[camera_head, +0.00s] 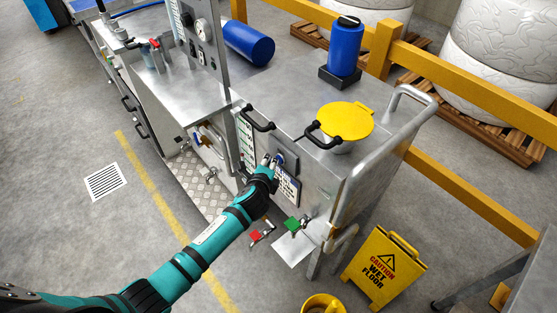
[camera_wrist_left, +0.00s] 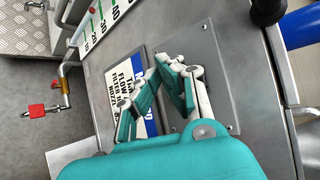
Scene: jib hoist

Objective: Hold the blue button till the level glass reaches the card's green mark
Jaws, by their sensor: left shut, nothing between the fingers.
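My left gripper (camera_head: 273,161) reaches to the front panel of the steel cabinet, its fingers shut and empty. In the left wrist view the closed fingers (camera_wrist_left: 172,66) point at the grey panel plate. The blue button (camera_head: 290,158) shows beside the fingertips, partly hidden; I cannot tell whether they press it. Below it is a white printed card (camera_head: 287,187), whose lettering also shows in the left wrist view (camera_wrist_left: 129,78). Left of it stands the upright level scale (camera_head: 246,143), numbered in green in the left wrist view (camera_wrist_left: 107,18); its liquid level is too small to read.
A yellow lid (camera_head: 346,121) and a blue bottle (camera_head: 345,46) are on the cabinet top. Black handles (camera_head: 324,136) and a steel rail (camera_head: 385,150) stick out near my arm. Red and green valve handles (camera_head: 292,224) sit below. A yellow wet-floor sign (camera_head: 384,267) stands right.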

